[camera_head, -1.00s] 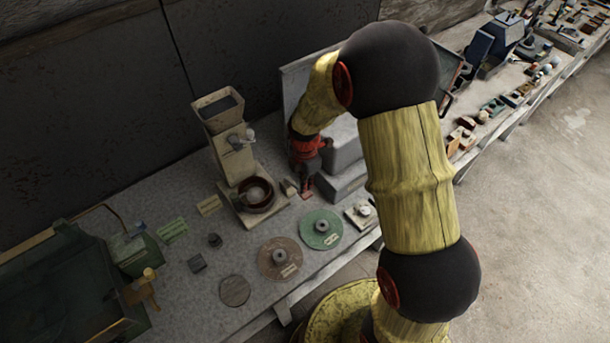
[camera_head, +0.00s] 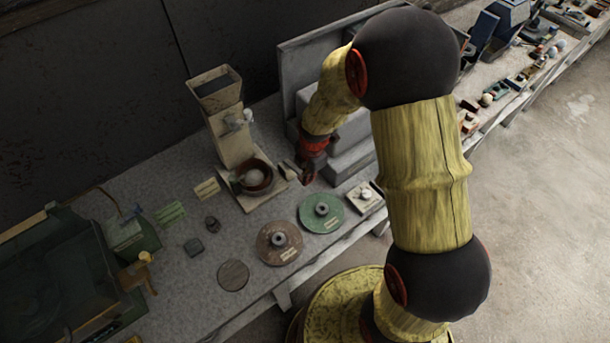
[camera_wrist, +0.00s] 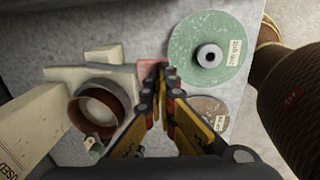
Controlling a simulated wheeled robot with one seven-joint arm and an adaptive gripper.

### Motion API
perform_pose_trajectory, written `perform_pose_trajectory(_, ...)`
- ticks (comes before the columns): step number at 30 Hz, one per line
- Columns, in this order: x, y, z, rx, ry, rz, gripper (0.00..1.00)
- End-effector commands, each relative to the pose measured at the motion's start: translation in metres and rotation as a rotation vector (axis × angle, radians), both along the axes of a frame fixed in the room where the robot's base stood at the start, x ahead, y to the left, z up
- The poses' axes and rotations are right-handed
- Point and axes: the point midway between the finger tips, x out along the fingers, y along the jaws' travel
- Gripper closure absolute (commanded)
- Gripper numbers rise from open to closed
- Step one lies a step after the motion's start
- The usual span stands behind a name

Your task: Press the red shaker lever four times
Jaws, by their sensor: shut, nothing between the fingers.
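The red lever (camera_wrist: 148,69) shows as a small reddish pad in the wrist view, at the end of the beige base beside the bowl. My gripper (camera_wrist: 159,76) is shut and empty, with its fingertips over the lever and partly hiding it. I cannot tell whether they touch it. In the head view my gripper (camera_head: 308,177) points down just right of the shaker and hides the lever. The beige shaker (camera_head: 233,140) stands upright with an open hopper on top. A dark red-brown bowl (camera_head: 268,184) sits on its base, with a pale round form inside.
A green disc (camera_head: 335,222) and a brown disc (camera_head: 267,252) with central hubs lie in front of the shaker. Grey stepped blocks (camera_head: 355,160) stand close behind and right of my gripper. Small labels and a dark green tray (camera_head: 60,275) are at left.

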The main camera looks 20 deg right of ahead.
Motion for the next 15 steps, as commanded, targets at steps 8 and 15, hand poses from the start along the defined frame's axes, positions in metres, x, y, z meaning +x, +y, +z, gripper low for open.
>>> perform_pose_trajectory(8, -0.014, -0.004, -0.040, 0.001, 0.001, -0.001, 1.00)
perform_pose_trajectory(15, -0.017, -0.005, -0.050, 0.000, 0.002, 0.000, 1.00)
